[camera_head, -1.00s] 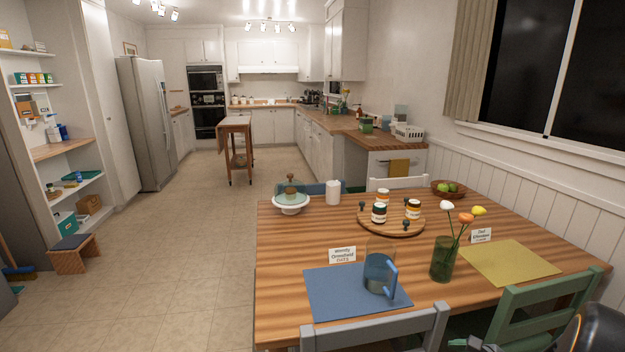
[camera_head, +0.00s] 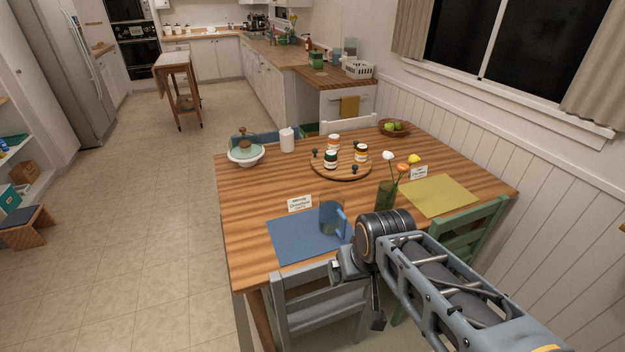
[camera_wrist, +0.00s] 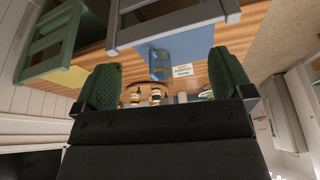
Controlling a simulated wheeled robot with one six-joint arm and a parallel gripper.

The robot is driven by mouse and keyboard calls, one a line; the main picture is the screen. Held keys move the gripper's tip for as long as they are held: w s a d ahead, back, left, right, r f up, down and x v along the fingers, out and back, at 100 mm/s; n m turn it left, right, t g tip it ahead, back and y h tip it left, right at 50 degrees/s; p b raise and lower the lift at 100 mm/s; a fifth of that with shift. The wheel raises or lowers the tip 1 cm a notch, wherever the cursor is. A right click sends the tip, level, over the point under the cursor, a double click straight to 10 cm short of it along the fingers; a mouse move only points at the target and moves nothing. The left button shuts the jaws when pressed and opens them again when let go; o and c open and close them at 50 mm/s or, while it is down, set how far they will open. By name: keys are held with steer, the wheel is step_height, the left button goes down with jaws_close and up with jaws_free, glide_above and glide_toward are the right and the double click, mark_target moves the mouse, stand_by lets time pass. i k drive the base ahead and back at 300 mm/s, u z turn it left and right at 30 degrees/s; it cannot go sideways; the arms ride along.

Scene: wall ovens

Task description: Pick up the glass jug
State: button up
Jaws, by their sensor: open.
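The glass jug (camera_head: 331,216) stands upright on the blue placemat (camera_head: 285,238) near the table's front edge. It is clear with a blue handle, which faces right in the head view. In the wrist view the jug (camera_wrist: 160,68) shows upside down, between and beyond my fingers. My gripper (camera_wrist: 172,85) is open and empty, with green pads on both fingers. In the head view my arm reaches in from the lower right, and the wrist is near the grey chair, in front of the jug. The fingertips are hard to make out there.
A grey chair (camera_head: 322,295) stands at the table's front edge, a green chair (camera_head: 468,232) to its right. A dark green vase with flowers (camera_head: 385,195) stands right of the jug. A name card (camera_head: 300,203) is behind it.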

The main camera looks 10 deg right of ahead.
mark_target(332, 221)
steer(key=u, duration=0.15)
steer(key=i, duration=0.4)
steer(key=u, duration=1.4)
